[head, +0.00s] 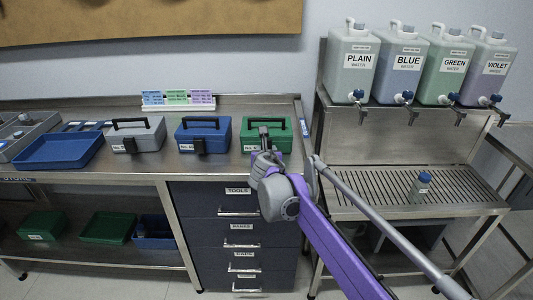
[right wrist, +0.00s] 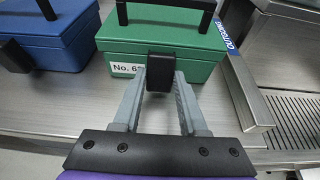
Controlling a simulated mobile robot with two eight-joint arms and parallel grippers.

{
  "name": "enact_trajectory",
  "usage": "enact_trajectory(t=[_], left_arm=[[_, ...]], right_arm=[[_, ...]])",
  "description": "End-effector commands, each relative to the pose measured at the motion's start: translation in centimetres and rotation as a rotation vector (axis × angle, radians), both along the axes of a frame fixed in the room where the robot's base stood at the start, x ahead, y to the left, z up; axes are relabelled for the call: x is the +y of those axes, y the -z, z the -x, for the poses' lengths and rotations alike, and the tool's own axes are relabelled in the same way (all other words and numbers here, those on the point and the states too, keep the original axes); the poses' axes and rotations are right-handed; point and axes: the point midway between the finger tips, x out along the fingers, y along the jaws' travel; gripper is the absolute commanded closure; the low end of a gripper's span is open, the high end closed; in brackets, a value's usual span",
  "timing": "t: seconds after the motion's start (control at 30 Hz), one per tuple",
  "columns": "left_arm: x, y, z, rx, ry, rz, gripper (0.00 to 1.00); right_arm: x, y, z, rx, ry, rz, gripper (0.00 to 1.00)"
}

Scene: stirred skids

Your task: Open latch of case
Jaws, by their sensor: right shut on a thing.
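The green case (head: 280,134) stands on the steel counter at its right end, lid closed, partly hidden by my right arm. In the right wrist view the green case (right wrist: 185,60) shows a black handle and a black latch (right wrist: 161,68) on its front, beside a "No. 6" label. My right gripper (right wrist: 161,88) is at the front of this case, its two fingers shut on the black latch. In the head view my right gripper (head: 264,160) is mostly hidden behind its own wrist. My left gripper is not in view.
A blue case (head: 203,134) and a grey case (head: 135,134) stand to the left on the counter (head: 165,163). A raised metal edge (right wrist: 240,90) runs close right of the green case. Four-drawer cabinet fronts (head: 238,210) lie below. Water containers (head: 352,62) stand at right.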

Motion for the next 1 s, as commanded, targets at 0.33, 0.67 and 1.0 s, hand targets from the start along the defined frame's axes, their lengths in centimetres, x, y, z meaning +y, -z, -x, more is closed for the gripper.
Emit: enact_trajectory(t=[0.33, 0.67, 1.0], left_arm=[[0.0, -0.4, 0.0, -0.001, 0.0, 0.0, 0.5], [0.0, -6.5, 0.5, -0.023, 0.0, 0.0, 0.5], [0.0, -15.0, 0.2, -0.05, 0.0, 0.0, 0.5]], right_arm=[[0.0, -1.2, 0.2, 0.232, 0.001, -0.001, 1.0], [0.0, -2.8, 0.1, 0.475, 0.001, 0.0, 1.0], [0.0, -3.7, -0.2, 0.69, 0.001, 0.0, 1.0]])
